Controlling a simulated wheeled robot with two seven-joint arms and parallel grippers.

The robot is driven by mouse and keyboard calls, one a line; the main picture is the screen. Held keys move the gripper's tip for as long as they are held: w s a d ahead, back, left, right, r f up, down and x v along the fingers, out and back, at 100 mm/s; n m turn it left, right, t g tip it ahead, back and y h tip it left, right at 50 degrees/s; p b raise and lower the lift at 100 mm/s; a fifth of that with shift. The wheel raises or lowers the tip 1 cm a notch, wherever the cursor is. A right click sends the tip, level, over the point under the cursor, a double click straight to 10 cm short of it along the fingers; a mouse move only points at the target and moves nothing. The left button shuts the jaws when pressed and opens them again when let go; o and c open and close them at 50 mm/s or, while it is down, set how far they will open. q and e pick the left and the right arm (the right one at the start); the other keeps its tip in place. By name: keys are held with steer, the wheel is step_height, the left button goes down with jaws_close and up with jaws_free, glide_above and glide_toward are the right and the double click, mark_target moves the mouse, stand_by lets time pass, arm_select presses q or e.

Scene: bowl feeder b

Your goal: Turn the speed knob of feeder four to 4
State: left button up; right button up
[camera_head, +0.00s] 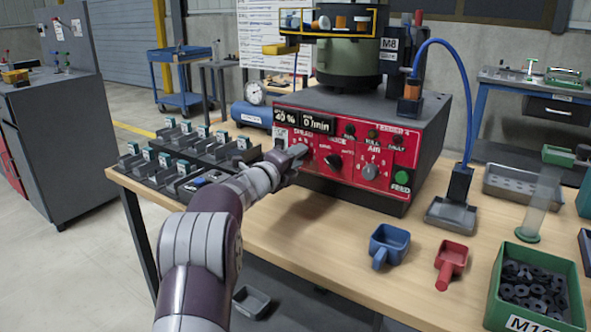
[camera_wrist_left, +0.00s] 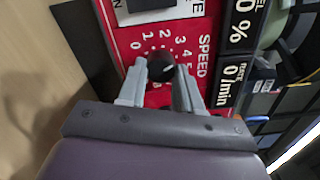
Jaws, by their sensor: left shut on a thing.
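The feeder's red control panel (camera_head: 318,178) faces me on the grey feeder box in the head view. My left gripper (camera_head: 299,154) reaches its left part, at the SPEED dial. In the left wrist view the black speed knob (camera_wrist_left: 161,67) sits between the two fingers of my left gripper (camera_wrist_left: 160,75), which are shut on its sides. White scale numbers from 0 upward ring the knob; its pointer setting is too small to read surely. In the head view the gripper mostly hides this knob. The displays (camera_head: 303,121) seem to read 40 % and 0 /min. My right gripper is not in view.
Another black knob (camera_head: 333,161), a grey AIR knob (camera_head: 371,173) and a green FEED button (camera_head: 402,177) are on the panel. A rack of small parts (camera_head: 187,160) stands left of the feeder. Blue (camera_head: 389,243) and red (camera_head: 452,260) scoops lie in front on the wooden table.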

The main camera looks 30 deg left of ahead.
arm_select(q)
steer(key=shift+f+m+b, duration=0.15)
steer(key=shift+m+b, duration=0.75)
steer(key=shift+m, duration=0.2)
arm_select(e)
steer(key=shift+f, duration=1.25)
arm_select(q)
steer(key=o, duration=1)
steer(key=shift+o, duration=0.2)
steer(key=s+p, duration=0.1)
steer(key=s, duration=1.1)
steer(key=shift+s+a, duration=0.3)
steer(key=shift+a, duration=0.15)
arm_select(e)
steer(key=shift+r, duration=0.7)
